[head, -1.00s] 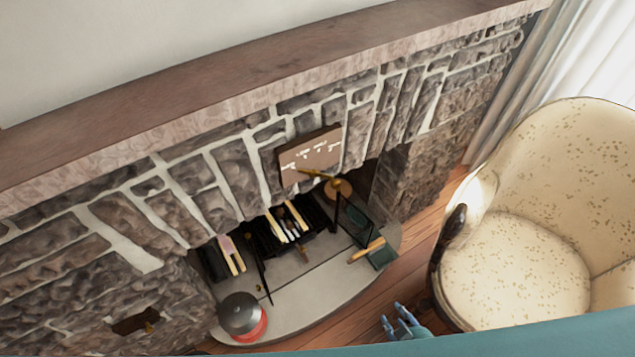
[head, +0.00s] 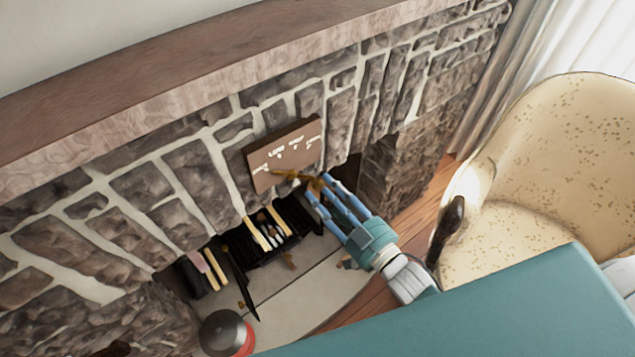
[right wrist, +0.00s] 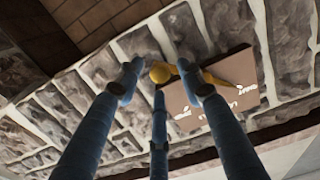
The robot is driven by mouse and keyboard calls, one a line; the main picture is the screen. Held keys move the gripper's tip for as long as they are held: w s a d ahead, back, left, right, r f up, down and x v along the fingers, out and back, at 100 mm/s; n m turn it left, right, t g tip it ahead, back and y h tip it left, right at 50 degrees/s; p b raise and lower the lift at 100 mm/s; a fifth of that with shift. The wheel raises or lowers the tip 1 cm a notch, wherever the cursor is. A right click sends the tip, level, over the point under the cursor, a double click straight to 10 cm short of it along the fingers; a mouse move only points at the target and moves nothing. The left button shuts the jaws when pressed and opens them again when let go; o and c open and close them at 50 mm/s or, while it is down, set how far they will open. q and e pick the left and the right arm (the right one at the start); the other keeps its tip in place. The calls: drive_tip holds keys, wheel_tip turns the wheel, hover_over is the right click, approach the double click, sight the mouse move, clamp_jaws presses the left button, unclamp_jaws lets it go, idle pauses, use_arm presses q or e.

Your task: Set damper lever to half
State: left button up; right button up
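The brass damper lever (head: 287,174) sits at the lower edge of a brown plate (head: 292,145) with white markings on the stone fireplace front. Its thin end points left, below the plate's left part; the markings are too small to read. My right gripper (head: 318,186) has slim blue fingers, spread apart at the lever's right end and hiding part of it. In the right wrist view the lever's round brass knob (right wrist: 161,72) shows between and just beyond the open fingertips (right wrist: 158,88). I cannot tell if they touch it. My left gripper is not in view.
A wooden mantel (head: 230,65) runs above the stonework. Black fireplace pieces and pale sticks (head: 258,234) lie in the opening below. A dark round pot with a red base (head: 226,334) stands on the hearth. A cream armchair (head: 560,150) is close on the right.

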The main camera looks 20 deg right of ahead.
sight(319, 188)
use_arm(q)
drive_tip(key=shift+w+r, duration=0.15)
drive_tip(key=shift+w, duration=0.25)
use_arm(e)
drive_tip(key=shift+x, duration=1.55)
drive_tip(key=shift+c, duration=0.3)
clamp_jaws()
